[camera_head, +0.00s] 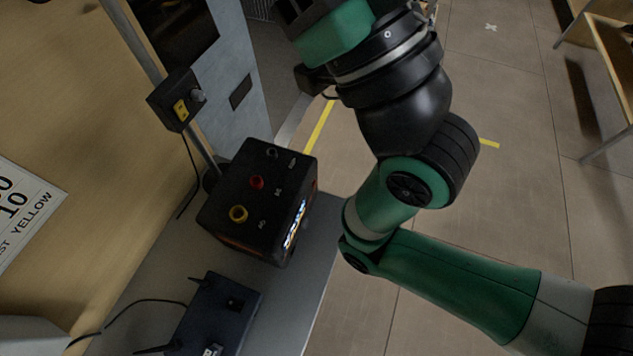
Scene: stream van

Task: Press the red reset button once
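A black control box (222,205) sits on a grey shelf in the head view, left of centre. Its top face carries a round red button (257,182), with a yellow button (238,213) below it and a dark button (272,154) above it. A lit display (296,224) shows on the box's right side. My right arm comes in from the right and bends up to the top edge. Its end is up and right of the box, apart from the red button. The fingertips of my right gripper cannot be made out. My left gripper is not in view.
A dark router-like device (217,317) with antennas and a cable lies below the box on the shelf (300,318). A small switch box with a yellow rocker (181,109) is mounted up and left. A printed sign (22,215) is at the left. Open floor lies right.

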